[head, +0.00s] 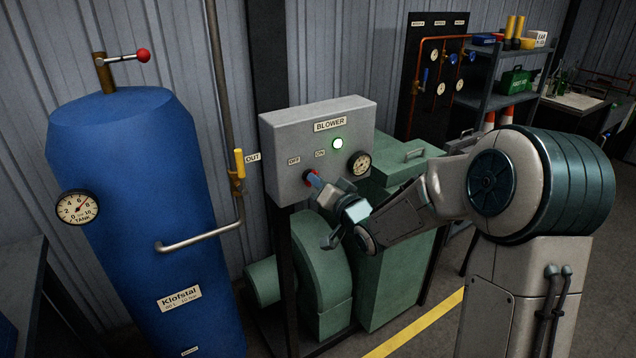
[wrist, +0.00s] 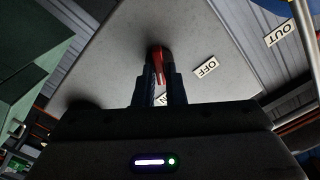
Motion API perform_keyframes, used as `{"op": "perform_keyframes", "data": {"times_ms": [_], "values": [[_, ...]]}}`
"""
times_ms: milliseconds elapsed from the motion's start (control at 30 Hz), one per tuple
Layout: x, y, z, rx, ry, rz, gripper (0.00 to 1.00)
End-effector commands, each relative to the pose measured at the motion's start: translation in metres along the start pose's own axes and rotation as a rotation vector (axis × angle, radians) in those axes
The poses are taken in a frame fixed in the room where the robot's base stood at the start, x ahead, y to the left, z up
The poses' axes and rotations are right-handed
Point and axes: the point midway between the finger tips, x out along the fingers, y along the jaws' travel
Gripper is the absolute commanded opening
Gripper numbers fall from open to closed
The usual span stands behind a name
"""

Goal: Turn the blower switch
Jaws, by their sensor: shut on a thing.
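The grey blower control box (head: 285,125) bears a BLOWER label, OFF and ON labels, a lit whitish-green lamp (head: 338,143) and a small dial gauge (head: 359,163). The red blower switch (head: 307,175) is on its front face, mostly covered by my fingers. My gripper (head: 316,182) reaches the box from the right. In the wrist view, the red switch (wrist: 157,60) sits between my two fingers (wrist: 155,85), which are shut on it. The OFF label (wrist: 206,68) shows beside the fingers, and the ON label is partly hidden. I cannot tell the switch's exact setting.
A blue tank (head: 130,200) with a gauge and a red-tipped lever stands at left. A pipe with a yellow-handled valve (head: 239,165) runs between tank and box. The green blower housing (head: 325,265) is below the box. Shelves (head: 490,100) stand behind right.

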Motion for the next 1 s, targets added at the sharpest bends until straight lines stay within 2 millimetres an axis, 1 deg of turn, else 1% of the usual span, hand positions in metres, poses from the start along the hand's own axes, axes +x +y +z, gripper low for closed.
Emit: {"op": "perform_keyframes", "data": {"times_ms": [500, 533, 600, 867, 1000], "values": [[-0.0002, 0.0004, 0.002, 0.022, -0.004, 0.001, 0.0], [-0.0002, 0.0004, 0.002, 0.022, -0.004, 0.001, 0.16], [-0.0002, 0.0004, 0.0017, 0.021, -0.003, 0.001, 0.31], [-0.0005, 0.0006, 0.0004, 0.02, 0.0, 0.001, 0.31], [-0.0074, 0.0011, 0.0002, 0.018, 0.001, 0.001, 0.31]]}}
